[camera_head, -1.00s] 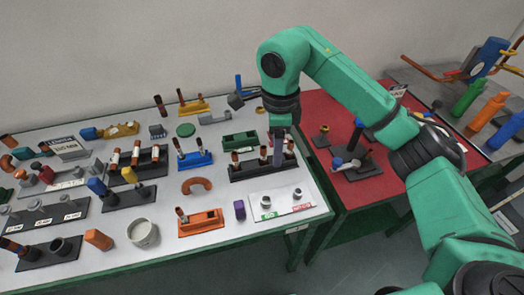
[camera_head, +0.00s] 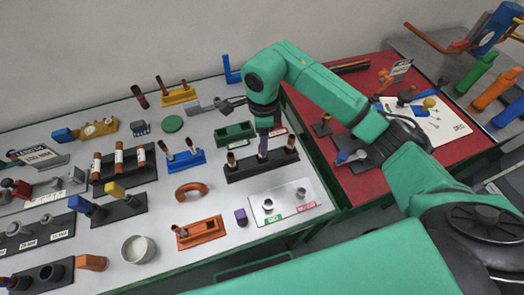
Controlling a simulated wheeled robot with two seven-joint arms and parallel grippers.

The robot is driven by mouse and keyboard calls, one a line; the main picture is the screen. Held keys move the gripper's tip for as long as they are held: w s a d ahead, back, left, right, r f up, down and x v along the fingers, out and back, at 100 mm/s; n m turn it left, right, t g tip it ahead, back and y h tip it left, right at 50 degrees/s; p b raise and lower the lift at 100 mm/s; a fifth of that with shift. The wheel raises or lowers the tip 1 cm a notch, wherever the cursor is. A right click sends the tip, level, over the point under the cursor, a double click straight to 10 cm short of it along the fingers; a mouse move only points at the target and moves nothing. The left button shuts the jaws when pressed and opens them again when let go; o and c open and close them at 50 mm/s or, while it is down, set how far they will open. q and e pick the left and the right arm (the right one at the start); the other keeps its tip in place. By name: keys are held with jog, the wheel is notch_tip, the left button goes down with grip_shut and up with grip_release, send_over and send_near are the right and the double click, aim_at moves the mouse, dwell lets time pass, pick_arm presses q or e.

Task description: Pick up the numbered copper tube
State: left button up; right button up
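A black rack (camera_head: 262,168) near the right end of the white table holds upright copper-coloured tubes. One tube (camera_head: 231,160) stands at its left and another (camera_head: 290,143) at its right. My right gripper (camera_head: 263,153) points down over the middle of this rack, and any tube there is hidden behind it. Its fingers are too small to tell open from shut. A second black rack (camera_head: 124,178) to the left holds several copper tubes (camera_head: 119,158) with white bands; their numbers are unreadable. My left gripper is out of view.
A blue stand (camera_head: 186,161), a green tray (camera_head: 235,134) and a copper elbow (camera_head: 193,189) lie near the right gripper. A white plate (camera_head: 284,199) with two small metal cups lies in front. A red table (camera_head: 352,186) adjoins on the right.

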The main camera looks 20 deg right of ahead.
jog(key=f, duration=0.1)
jog(key=f+p, duration=0.1)
jog(key=f, duration=0.1)
jog(key=f+p, duration=0.1)
jog(key=shift+s+a+f, duration=0.15)
jog(key=shift+s, duration=0.1)
jog(key=shift+f, duration=0.2)
grip_shut()
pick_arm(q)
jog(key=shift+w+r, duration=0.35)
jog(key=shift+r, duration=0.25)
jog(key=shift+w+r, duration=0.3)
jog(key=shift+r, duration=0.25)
pick_arm(e)
jog(key=shift+r, duration=0.1)
